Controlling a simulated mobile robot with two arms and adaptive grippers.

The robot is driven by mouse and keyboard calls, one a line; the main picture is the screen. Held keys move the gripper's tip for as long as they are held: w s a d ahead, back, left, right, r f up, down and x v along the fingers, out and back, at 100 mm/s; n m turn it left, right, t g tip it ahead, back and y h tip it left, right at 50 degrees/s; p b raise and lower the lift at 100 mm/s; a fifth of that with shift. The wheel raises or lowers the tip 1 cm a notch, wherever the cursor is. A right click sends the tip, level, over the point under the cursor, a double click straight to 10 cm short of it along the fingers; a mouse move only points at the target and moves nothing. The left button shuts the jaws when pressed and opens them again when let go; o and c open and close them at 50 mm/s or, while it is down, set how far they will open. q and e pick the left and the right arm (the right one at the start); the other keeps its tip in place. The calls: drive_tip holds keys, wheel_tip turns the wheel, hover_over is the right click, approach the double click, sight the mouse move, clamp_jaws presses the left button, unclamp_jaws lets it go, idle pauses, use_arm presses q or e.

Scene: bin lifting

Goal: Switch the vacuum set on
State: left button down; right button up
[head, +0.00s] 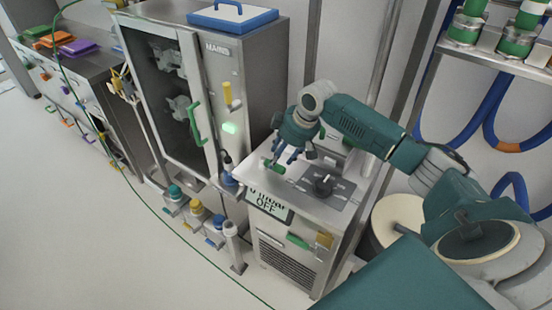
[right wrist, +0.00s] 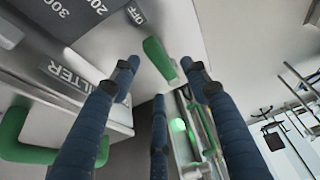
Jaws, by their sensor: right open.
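The vacuum set (head: 262,228) is a grey metal unit with a display (head: 268,205) on its upper front that reads OFF. A black knob (head: 323,186) sits on its top panel. A green lever (head: 273,167) lies near the top's left edge; in the right wrist view the lever (right wrist: 159,58) is beside a dark label reading OFF (right wrist: 137,15). My right gripper (head: 291,155) is over the top, its blue fingers spread around the lever's area. In the right wrist view the open fingers (right wrist: 160,82) appear around the lever's end; contact cannot be told. My left gripper is out of view.
A tall cabinet (head: 215,110) marked MAINS, with a green handle and lit green lamp (head: 230,128), stands left of the unit. A round drum (head: 395,222) is behind right.

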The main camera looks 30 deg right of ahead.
drive_tip(key=x, duration=0.2)
drive_tip(key=shift+w+f, duration=0.25)
drive_tip(key=shift+f, duration=0.05)
drive_tip(key=shift+w+a+f, duration=0.1)
drive_tip(key=shift+f, duration=0.4)
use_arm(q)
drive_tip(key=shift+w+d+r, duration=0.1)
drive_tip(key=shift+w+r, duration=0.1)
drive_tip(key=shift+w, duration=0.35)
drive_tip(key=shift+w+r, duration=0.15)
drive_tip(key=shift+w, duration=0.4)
use_arm(e)
clamp_jaws()
